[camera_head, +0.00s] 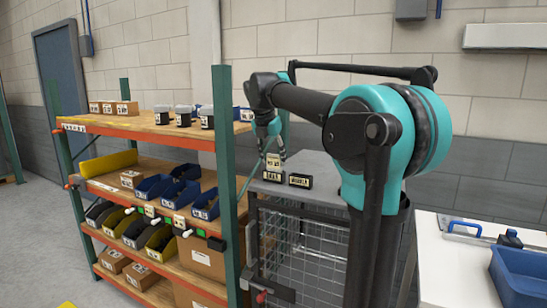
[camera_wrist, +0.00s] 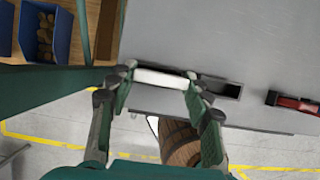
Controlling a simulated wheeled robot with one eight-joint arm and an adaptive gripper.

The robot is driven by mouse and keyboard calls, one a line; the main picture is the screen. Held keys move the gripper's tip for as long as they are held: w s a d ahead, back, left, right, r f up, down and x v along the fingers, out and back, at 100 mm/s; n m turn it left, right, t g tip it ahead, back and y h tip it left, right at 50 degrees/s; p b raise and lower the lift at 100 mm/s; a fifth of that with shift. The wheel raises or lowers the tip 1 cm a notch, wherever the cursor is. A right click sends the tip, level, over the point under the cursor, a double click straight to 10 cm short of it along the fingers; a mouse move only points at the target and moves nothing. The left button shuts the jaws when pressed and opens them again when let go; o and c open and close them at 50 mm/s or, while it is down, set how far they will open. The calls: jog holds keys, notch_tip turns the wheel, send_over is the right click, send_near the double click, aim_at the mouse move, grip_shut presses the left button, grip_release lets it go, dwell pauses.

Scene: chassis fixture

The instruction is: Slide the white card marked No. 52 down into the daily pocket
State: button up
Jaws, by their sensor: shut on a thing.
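My gripper (camera_head: 270,140) is shut on the white card (camera_head: 272,161), above the grey cabinet top. In the wrist view the fingertips (camera_wrist: 160,84) grip the card's two ends, and its top edge (camera_wrist: 163,77) shows as a white strip. A black pocket (camera_head: 272,176) with a pale label stands directly below the card. In the wrist view the pocket's dark slot (camera_wrist: 228,88) shows to the right of the card. How far the card's lower edge is inside the slot is hidden. The card's number and the pocket's label are too small to read surely.
A second black holder (camera_head: 300,181) stands just right of the pocket; in the wrist view it has something red in it (camera_wrist: 292,102). A green-posted shelf rack (camera_head: 226,150) with bins stands close on the left. The grey cabinet top (camera_wrist: 230,40) around the pockets is mostly clear.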

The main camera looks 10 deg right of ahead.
jog(key=o, duration=1)
jog(key=shift+r, duration=0.1)
